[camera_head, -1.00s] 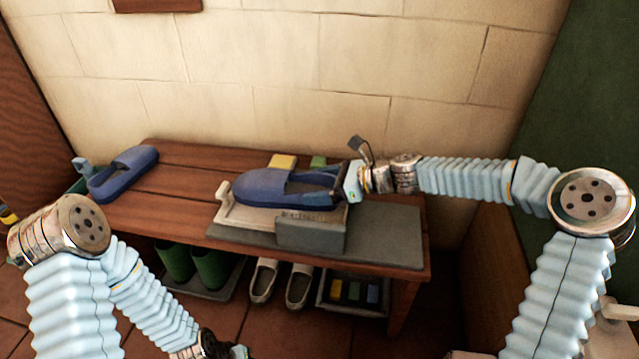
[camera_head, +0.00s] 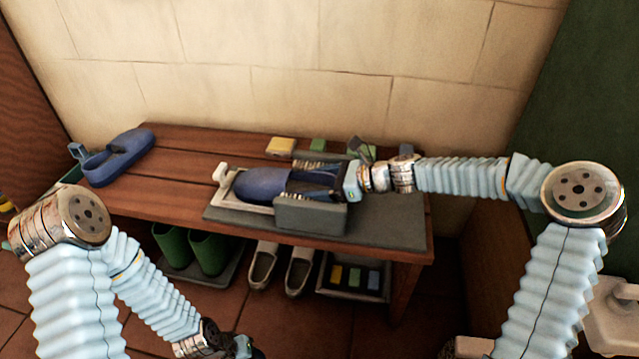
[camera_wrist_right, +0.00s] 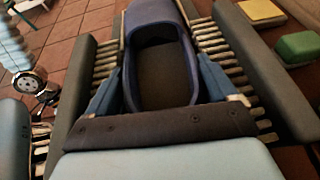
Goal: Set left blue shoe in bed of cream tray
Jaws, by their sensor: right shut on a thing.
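A blue slip-on shoe (camera_head: 262,184) lies toe-left in the cream tray (camera_head: 222,180), low between two grey, bristled side walls. In the right wrist view the shoe (camera_wrist_right: 160,28) points away from me, with bristles close on both sides. My right gripper (camera_head: 343,184) is shut on its heel end, one blue finger along each side. I cannot tell if the sole touches the bed. A second blue shoe (camera_head: 122,158) lies on the bench's left end. My left gripper (camera_head: 238,348) is low at the bottom edge, away from both shoes; its jaws are unclear.
The tray stands on a grey mat (camera_head: 385,228) on the wooden bench (camera_head: 185,165). A yellow block (camera_head: 281,146) and a green block (camera_head: 318,145) lie behind it. Green boots (camera_head: 208,250), white shoes (camera_head: 298,270) and a box (camera_head: 352,276) are beneath. The bench between the blue shoes is clear.

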